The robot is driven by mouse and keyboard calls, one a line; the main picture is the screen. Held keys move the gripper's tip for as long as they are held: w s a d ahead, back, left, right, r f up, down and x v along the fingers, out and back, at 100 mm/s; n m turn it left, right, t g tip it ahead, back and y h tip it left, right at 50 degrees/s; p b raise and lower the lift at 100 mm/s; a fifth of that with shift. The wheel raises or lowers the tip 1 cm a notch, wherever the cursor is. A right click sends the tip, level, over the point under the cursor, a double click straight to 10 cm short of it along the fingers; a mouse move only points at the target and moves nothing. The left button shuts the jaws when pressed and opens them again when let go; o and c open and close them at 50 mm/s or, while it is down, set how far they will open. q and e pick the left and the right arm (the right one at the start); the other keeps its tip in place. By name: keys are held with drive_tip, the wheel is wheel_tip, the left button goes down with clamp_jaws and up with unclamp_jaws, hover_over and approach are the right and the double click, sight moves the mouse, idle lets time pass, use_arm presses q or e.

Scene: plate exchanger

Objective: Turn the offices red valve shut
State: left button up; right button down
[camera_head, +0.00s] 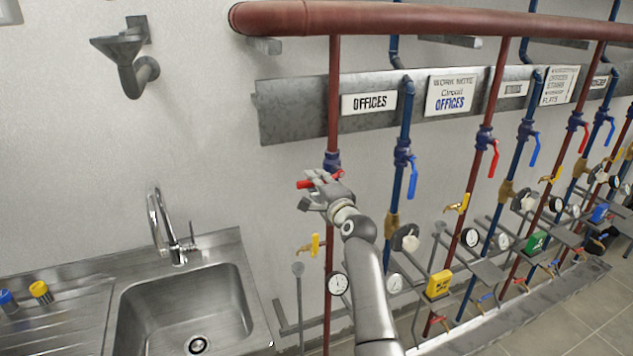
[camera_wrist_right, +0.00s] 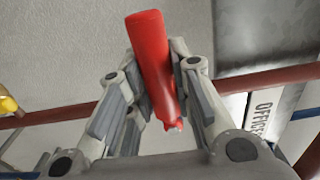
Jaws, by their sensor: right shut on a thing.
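The offices red valve has a red lever handle (camera_head: 304,184) on the red pipe (camera_head: 334,110) beside the OFFICES sign (camera_head: 369,102). In the head view the handle points left, roughly level, across the upright pipe. My right gripper (camera_head: 320,186) is at this handle, and its fingers hide part of it. In the right wrist view the red handle (camera_wrist_right: 153,55) lies between the fingers of my right gripper (camera_wrist_right: 158,80), which is shut on it. The blue valve body (camera_head: 332,161) shows just above the gripper. My left gripper is in neither view.
A blue pipe with a blue-handled valve (camera_head: 404,160) runs just right of the gripper. A yellow tap (camera_head: 315,244) and gauge (camera_head: 338,284) sit below. A steel sink (camera_head: 185,310) stands at lower left. More pipes and valves fill the right. The wall left of the gripper is clear.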

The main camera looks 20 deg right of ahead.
drive_tip(key=shift+r, duration=0.1)
drive_tip(key=c, duration=1.3)
unclamp_jaws()
drive_tip(key=shift+o, duration=0.2)
drive_tip(key=shift+s, duration=0.1)
drive_tip(key=shift+s, duration=0.3)
drive_tip(key=s, duration=1.1)
drive_tip(key=shift+d, duration=0.25)
